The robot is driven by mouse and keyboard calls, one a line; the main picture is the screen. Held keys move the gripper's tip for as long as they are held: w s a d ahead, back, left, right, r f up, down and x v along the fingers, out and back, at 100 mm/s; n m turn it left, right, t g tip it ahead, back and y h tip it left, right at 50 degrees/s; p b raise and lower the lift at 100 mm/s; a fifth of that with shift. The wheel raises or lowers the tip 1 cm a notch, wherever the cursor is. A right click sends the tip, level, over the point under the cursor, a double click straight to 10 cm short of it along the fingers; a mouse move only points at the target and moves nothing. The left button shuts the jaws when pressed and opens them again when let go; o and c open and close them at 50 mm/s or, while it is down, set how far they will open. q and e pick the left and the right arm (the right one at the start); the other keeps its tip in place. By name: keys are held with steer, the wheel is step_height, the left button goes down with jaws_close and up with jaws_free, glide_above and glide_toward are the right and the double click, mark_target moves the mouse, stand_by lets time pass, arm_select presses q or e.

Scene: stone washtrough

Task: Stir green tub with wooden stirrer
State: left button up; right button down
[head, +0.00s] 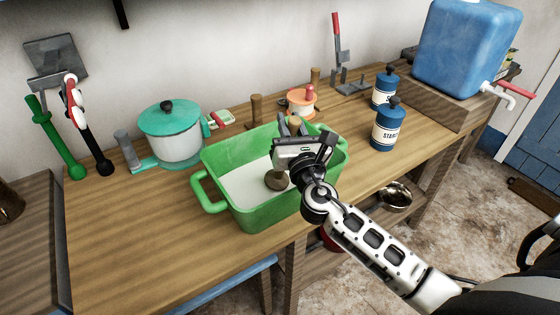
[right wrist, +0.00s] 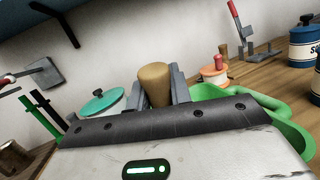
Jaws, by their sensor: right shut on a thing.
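The green tub (head: 215,160) stands on the wooden worktop near its front edge, with a white surface inside it. My right gripper (head: 289,126) is over the tub, in the middle of the head view. It is shut on the wooden stirrer, whose rounded brown lower end (head: 277,181) shows inside the tub at the white surface. In the right wrist view the stirrer's pale wooden top (right wrist: 154,84) sits between the two grey fingers. The gripper and wrist hide the tub's right part and the stirrer's middle. My left gripper is in neither view.
A teal-lidded pot (head: 170,135) stands left of the tub. A small orange pot (head: 301,101) is behind it. Blue canisters (head: 388,127) and a big blue water container (head: 462,50) with a tap stand to the right. The worktop (head: 140,240) is clear at front left.

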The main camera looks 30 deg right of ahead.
step_height(320, 180, up, 11)
steer(key=s+d, duration=0.1)
steer(key=s, duration=0.1)
steer(key=shift+s+r, duration=0.2)
steer(key=shift+s, duration=0.2)
stand_by(1.2)
